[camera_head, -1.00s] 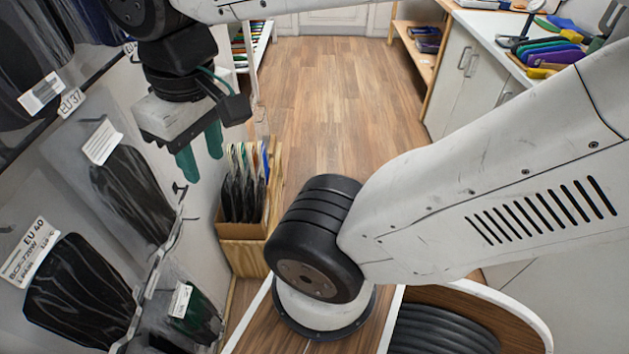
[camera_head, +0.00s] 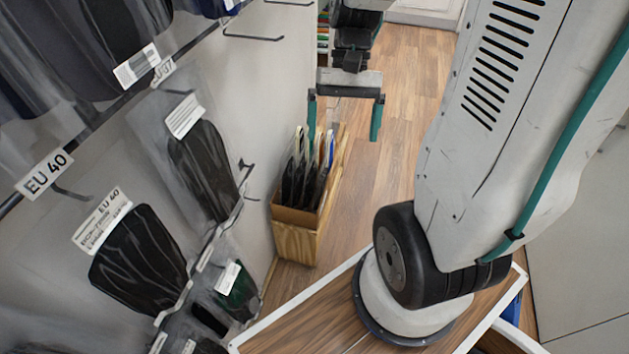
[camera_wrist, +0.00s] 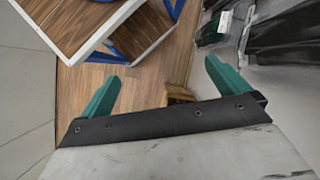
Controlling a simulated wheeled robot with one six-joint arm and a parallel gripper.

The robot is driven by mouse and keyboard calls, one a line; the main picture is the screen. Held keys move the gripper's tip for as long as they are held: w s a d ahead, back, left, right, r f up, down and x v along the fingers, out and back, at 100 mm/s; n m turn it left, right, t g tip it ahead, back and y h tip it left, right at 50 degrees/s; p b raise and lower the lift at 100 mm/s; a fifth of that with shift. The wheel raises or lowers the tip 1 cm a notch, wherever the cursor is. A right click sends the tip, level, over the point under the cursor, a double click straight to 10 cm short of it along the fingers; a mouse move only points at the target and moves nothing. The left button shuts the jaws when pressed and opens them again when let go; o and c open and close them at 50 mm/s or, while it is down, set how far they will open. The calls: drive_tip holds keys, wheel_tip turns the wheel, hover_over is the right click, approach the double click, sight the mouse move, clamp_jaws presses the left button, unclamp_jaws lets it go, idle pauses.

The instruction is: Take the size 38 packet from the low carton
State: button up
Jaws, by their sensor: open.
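The low carton (camera_head: 296,243) stands on the floor against the left wall in the head view, with a light wood front and an open top. Several dark packets (camera_head: 300,180) stand upright in it, with pale and blue edges among them. I cannot read any size on them, so I cannot tell which is 38. My gripper (camera_head: 343,128) is open and empty, with its green fingers wide apart, above and behind the carton. In the wrist view the open fingers (camera_wrist: 165,88) have nothing between them, and a small wooden corner (camera_wrist: 180,93) shows beyond.
Packets labelled EU 40 (camera_head: 140,262) and others hang on wall hooks at the left. A wood-topped surface with a white edge (camera_head: 290,330) lies in front. The wood floor (camera_head: 400,110) right of the carton is clear.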

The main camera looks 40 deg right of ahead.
drive_tip(key=w+d+f+m+y, duration=0.5)
drive_tip(key=w+f, duration=0.1)
drive_tip(key=f, duration=0.4)
drive_tip(key=m+t+y, duration=0.3)
drive_tip(key=m+t, duration=1.5)
approach(322, 183)
drive_tip(key=w+d+f, duration=0.2)
drive_tip(key=w+f, duration=0.1)
drive_tip(key=f, duration=0.1)
drive_tip(key=x, duration=0.7)
drive_tip(key=shift+r+h, duration=0.2)
drive_tip(key=shift+h, duration=0.2)
drive_tip(key=c, duration=1.1)
